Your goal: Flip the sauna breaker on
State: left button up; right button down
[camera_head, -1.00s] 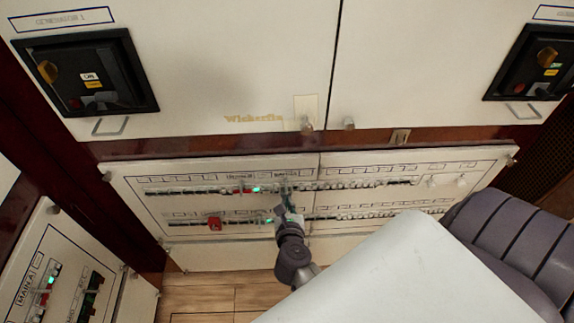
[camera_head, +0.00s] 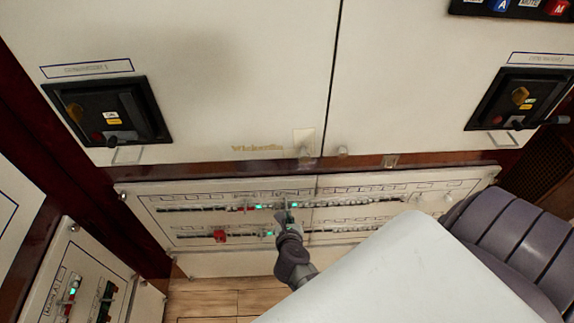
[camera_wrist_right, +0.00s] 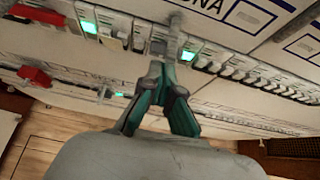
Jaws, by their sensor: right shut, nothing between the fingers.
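In the right wrist view, a label ending in "NA" (camera_wrist_right: 211,6) sits above the upper breaker row. Below it, a breaker with a small green light (camera_wrist_right: 187,55) shows just right of my fingertips. In the head view a green light (camera_head: 292,205) shows in that area too. My right gripper (camera_wrist_right: 167,68) is shut and empty, its tips at or just in front of the upper row; contact cannot be told. In the head view, my right gripper (camera_head: 286,218) is at the panel's middle and hides part of the lower row. My left gripper is not in view.
A larger green light (camera_wrist_right: 88,22) and a red breaker lie left on the upper row. A red switch (camera_head: 220,236) is on the lower row. Generator controls (camera_head: 108,113) are above left.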

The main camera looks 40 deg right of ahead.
jog(key=shift+r+p, duration=0.45)
jog(key=shift+r, duration=0.15)
